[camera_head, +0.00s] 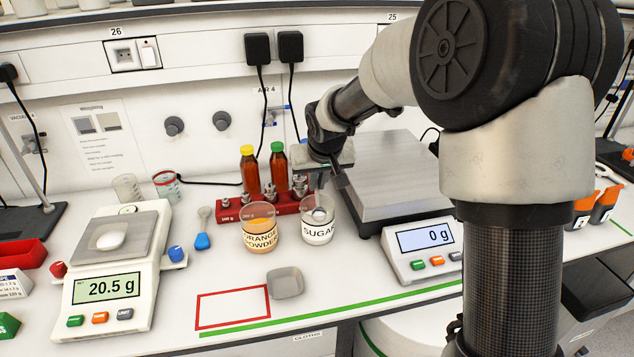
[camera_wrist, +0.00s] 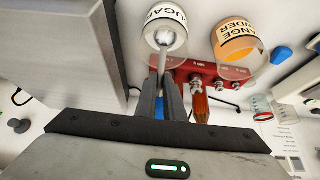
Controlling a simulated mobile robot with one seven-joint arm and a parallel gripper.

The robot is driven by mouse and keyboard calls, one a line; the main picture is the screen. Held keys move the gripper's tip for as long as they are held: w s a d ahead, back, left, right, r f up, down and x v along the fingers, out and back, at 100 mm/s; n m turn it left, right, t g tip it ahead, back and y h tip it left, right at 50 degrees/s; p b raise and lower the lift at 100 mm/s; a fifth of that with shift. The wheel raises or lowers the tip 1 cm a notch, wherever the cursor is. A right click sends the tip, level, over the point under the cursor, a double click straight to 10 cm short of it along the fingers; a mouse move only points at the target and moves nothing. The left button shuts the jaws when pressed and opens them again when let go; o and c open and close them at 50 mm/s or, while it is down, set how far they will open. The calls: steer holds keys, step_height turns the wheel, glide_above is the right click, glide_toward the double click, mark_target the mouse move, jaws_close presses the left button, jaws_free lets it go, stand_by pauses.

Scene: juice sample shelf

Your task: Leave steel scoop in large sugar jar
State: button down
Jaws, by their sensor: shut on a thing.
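The large sugar jar (camera_head: 318,233) is a clear glass vessel labelled SUGAR with white contents, standing on the bench beside the orange powder jar (camera_head: 260,234). My gripper (camera_head: 336,178) is above and just behind the sugar jar. In the wrist view my gripper (camera_wrist: 161,84) is shut on the handle of the steel scoop (camera_wrist: 162,61). The scoop's bowl end is inside the mouth of the sugar jar (camera_wrist: 168,18), at the white sugar. Whether the scoop touches the sugar or the glass is hard to tell. The fingers hide part of the handle.
A red weight block (camera_head: 228,214) and two brown bottles (camera_head: 250,172) stand close behind the jars. A large steel-topped scale (camera_head: 400,185) is at the right. A small balance (camera_head: 112,290) reading 20.5 g is at the left. A grey dish (camera_head: 286,283) lies in front.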

mark_target(317, 194)
steer(key=shift+f+b, duration=1.45)
steer(key=shift+f, duration=0.6)
steer(key=c, duration=1.8)
jaws_free()
steer(key=shift+r, duration=0.1)
steer(key=p+v, duration=0.1)
steer(key=v, duration=1.6)
steer(key=shift+s+r+p, duration=0.1)
steer(key=shift+r+p, duration=0.1)
steer(key=shift+p, duration=0.15)
